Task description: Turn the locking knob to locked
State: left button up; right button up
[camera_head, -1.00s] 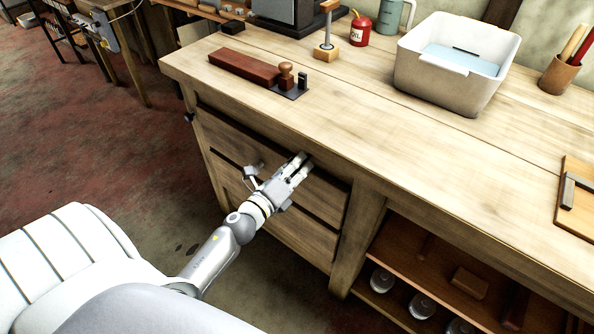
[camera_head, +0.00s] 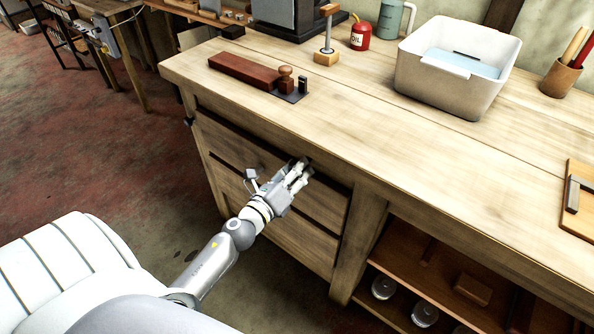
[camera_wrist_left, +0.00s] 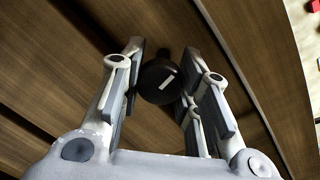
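The locking knob (camera_wrist_left: 160,82) is a dark round knob with a short white mark, seen in the left wrist view. The mark slants up to the right. My left gripper (camera_wrist_left: 161,65) has one finger on each side of the knob, very close to its edges. I cannot tell whether the pads press on it. In the head view my left gripper (camera_head: 303,172) is at the upper part of the workbench's drawer front (camera_head: 235,150), and its fingers hide the knob there. My right gripper is not in view.
The bench top (camera_head: 330,125) overhangs just above the gripper. It carries a dark red block (camera_head: 243,70), a stamp (camera_head: 286,78), an oil can (camera_head: 360,35) and a white tub (camera_head: 440,85). An open shelf (camera_head: 430,265) with jars is to the right.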

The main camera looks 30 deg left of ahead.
pick_arm(q)
jog(key=o, duration=0.4)
jog(key=shift+s, duration=0.1)
jog(key=s, duration=1.1)
jog(key=shift+s, duration=0.4)
